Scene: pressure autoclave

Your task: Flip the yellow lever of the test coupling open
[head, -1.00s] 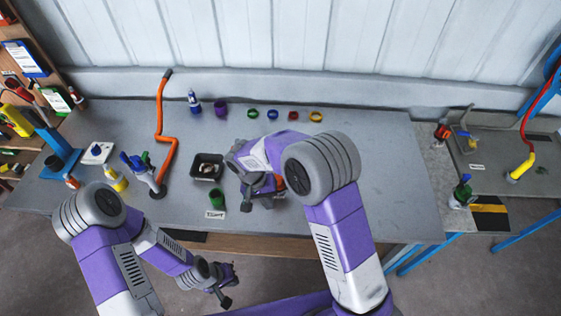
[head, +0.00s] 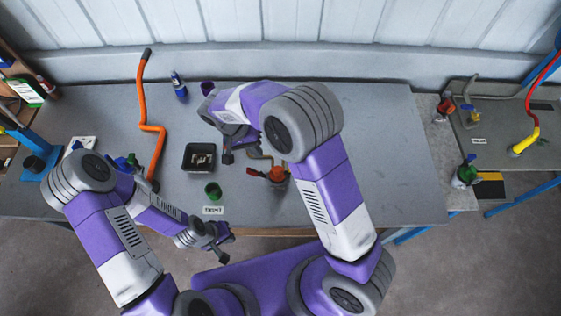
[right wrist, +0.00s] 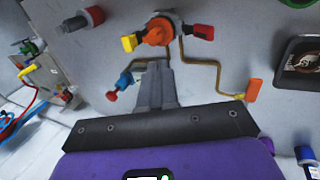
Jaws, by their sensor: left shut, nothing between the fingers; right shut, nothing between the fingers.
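In the right wrist view, a fixture with an orange centre (right wrist: 158,32) stands on the grey bench. A yellow lever (right wrist: 128,42) sticks out on its left and a red lever (right wrist: 202,32) on its right. In the head view its orange body (head: 278,174) and red lever (head: 253,172) show; my right arm hides the yellow lever there. My right gripper (head: 227,156) is shut and empty, over the bench. In the wrist view its fingertips (right wrist: 154,68) appear just below the orange centre, apart from the yellow lever. My left gripper (head: 229,237) is shut and empty near the front edge.
Brass pipes run from the fixture to a blue-and-red fitting (right wrist: 120,83) and an orange end (right wrist: 254,90). The bench right of my right arm is clear.

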